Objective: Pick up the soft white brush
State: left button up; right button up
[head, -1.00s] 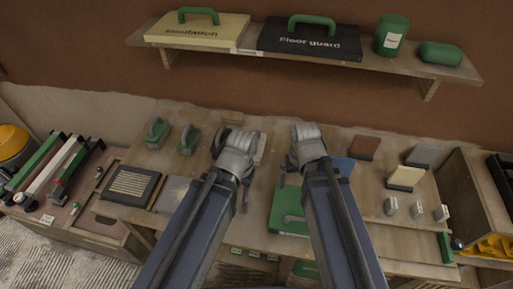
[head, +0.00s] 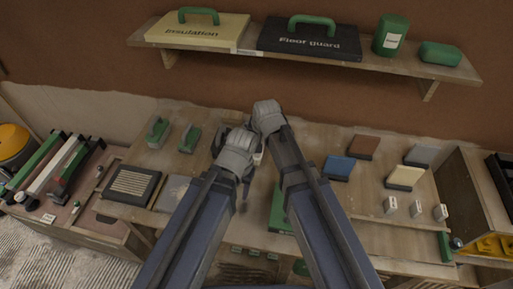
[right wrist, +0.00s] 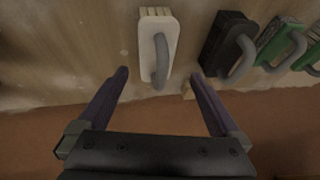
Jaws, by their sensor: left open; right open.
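The soft white brush (right wrist: 158,45) has a white body, pale bristles at its far end and a grey loop handle. It rests on the wooden bench top. In the right wrist view my right gripper (right wrist: 158,76) is open, with one finger on each side of the handle end; the fingers look apart from the brush. In the head view my right gripper (head: 268,118) is over the back of the bench and its fingers are hidden. My left gripper (head: 238,150) is open beside it. The arms hide most of the brush there.
A black brush (right wrist: 224,42) and green-bodied brushes (right wrist: 280,42) stand beside the white one. Green tools (head: 158,132) stand at the bench's left. A blue block (head: 339,168) and other blocks lie at the right. A shelf (head: 200,47) hangs above.

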pick_arm(q)
jog(key=shift+f+b, duration=1.25)
pick_arm(e)
jog(key=shift+x, duration=1.35)
pick_arm(q)
notch_tip(320, 180, down, 5)
jog(key=b, duration=0.4)
jog(key=shift+r, duration=0.2)
pick_arm(e)
jog(key=x, duration=0.5)
jog(key=shift+w+d, duration=0.35)
pick_arm(q)
jog(key=shift+r, duration=0.1)
pick_arm(e)
jog(key=c, duration=1.4)
pick_arm(q)
jog(key=shift+r, duration=0.15)
pick_arm(e)
jog(key=shift+r, duration=0.25)
notch_tip(320, 180, up, 10)
jog(key=p, duration=0.9)
jog(key=shift+f+p, duration=0.1)
jog(key=shift+p, duration=0.3)
pick_arm(q)
notch_tip(320, 180, up, 10)
